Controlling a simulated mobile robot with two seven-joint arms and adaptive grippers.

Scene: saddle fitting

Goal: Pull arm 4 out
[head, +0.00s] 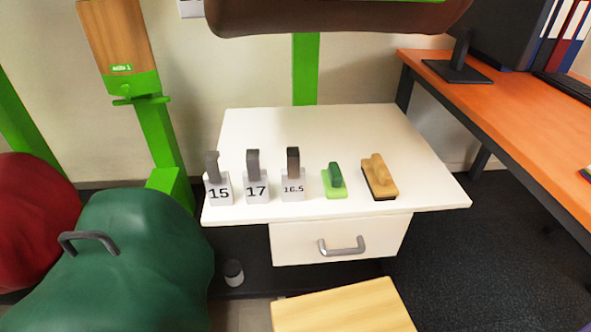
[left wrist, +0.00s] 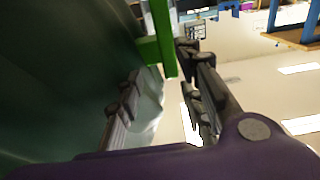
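No label reading 4 is legible in either view, so I cannot tell which part is arm 4. In the head view a green stand (head: 155,130) carries a wooden panel (head: 117,40) with a small green label that seems to end in 1. Another green post (head: 305,70) rises behind the white table, under a brown rounded body. My left gripper (left wrist: 158,65) shows in the left wrist view with its fingers apart and nothing between them. A green bar (left wrist: 155,48) lies beyond the fingertips, and a dark green surface (left wrist: 50,80) fills the left side. My right gripper is not in view.
A white table (head: 330,125) holds several numbered blocks and two brushes; its drawer (head: 340,240) is shut. A dark green rounded body (head: 140,260) with a grey handle and a red one (head: 35,220) stand left. An orange desk (head: 510,100) stands right.

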